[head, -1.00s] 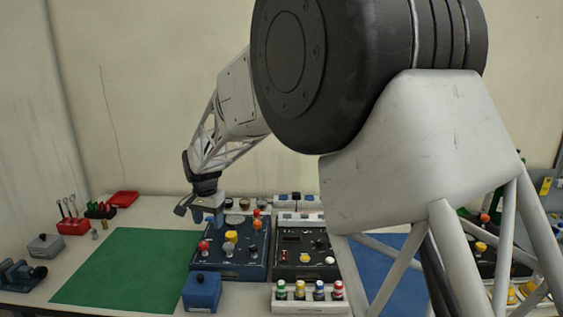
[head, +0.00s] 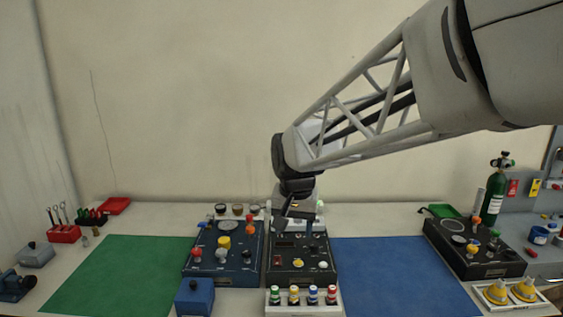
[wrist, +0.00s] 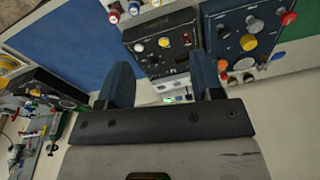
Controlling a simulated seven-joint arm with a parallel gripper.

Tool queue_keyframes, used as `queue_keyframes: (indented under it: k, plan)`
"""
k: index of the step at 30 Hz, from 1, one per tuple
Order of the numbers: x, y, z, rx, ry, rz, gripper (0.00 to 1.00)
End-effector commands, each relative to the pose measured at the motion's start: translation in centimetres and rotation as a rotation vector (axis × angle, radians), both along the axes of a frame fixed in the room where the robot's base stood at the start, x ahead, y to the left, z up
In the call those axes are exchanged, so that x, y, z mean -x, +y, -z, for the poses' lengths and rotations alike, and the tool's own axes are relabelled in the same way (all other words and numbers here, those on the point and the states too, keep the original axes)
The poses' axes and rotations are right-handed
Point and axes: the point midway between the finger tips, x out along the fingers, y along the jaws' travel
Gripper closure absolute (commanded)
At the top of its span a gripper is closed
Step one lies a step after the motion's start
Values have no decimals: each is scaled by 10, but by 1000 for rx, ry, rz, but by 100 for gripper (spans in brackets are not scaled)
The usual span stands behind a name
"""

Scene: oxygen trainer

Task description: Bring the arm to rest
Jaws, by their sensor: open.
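My gripper (head: 298,228) hangs over the back part of the black control panel (head: 292,272) near the middle of the bench in the head view. In the wrist view my gripper (wrist: 165,88) shows two blue fingers spread apart with nothing between them. The black panel (wrist: 158,52) lies beyond the fingertips there, with a yellow knob and a white knob. From these views I cannot tell how high the fingertips are above the panel.
A blue panel (head: 222,272) with knobs stands left of the black one. A green mat (head: 120,275) and a blue mat (head: 400,275) lie clear. A green oxygen cylinder (head: 494,193) and another black panel (head: 480,252) stand at right. A blue box (head: 195,298) is in front.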

Motion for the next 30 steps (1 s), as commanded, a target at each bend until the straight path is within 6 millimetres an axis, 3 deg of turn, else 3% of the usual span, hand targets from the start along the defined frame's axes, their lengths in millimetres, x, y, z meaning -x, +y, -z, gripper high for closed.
queue_keyframes:
  k: [6,15,24,30]
  plan:
    - [52,-47,-7,6,-28,-21,40]
    - [125,-99,-2,20,-62,-56,40]
    - [199,-137,14,40,-95,-91,40]
    - [236,-152,27,53,-112,-111,40]
